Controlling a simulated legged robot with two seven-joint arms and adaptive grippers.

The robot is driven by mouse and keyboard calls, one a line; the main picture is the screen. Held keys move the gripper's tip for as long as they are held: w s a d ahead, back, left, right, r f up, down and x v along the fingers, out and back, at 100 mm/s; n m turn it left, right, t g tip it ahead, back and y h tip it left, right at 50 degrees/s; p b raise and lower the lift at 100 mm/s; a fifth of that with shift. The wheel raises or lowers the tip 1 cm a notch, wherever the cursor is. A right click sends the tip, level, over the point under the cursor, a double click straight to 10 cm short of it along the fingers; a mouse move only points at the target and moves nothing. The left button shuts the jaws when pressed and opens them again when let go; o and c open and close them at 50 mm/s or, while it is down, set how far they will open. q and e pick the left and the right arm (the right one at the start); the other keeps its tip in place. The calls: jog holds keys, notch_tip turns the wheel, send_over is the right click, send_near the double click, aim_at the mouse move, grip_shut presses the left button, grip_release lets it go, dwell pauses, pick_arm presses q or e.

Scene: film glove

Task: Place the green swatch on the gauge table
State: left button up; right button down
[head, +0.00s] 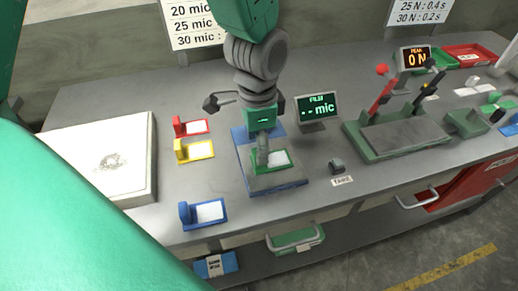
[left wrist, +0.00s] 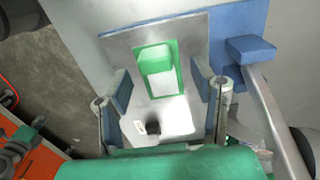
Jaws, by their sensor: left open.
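The green swatch (head: 284,164), a green frame with white film and a raised tab, lies flat on the grey plate of the gauge table (head: 291,178). It also shows in the left wrist view (left wrist: 155,61). The gauge table has a blue base. My left gripper (head: 264,152) is low over the plate, pointing down. In the left wrist view my left gripper (left wrist: 160,85) is open, with one finger on each side of the swatch and visible gaps between. In the head view it partly hides the swatch. My right gripper is not in view.
Red (head: 193,127), yellow (head: 196,150) and blue (head: 207,212) swatches lie left of the gauge. A film display (head: 318,106) and a tare button (head: 337,166) are to its right. A white slab (head: 105,155) lies far left. A lever press (head: 400,130) stands right.

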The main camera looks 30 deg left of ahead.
pick_arm(q)
notch_tip(320, 180, up, 9)
jog(key=shift+d+r+p, duration=0.2)
jog(key=shift+p, duration=0.25)
jog(key=shift+a, duration=0.1)
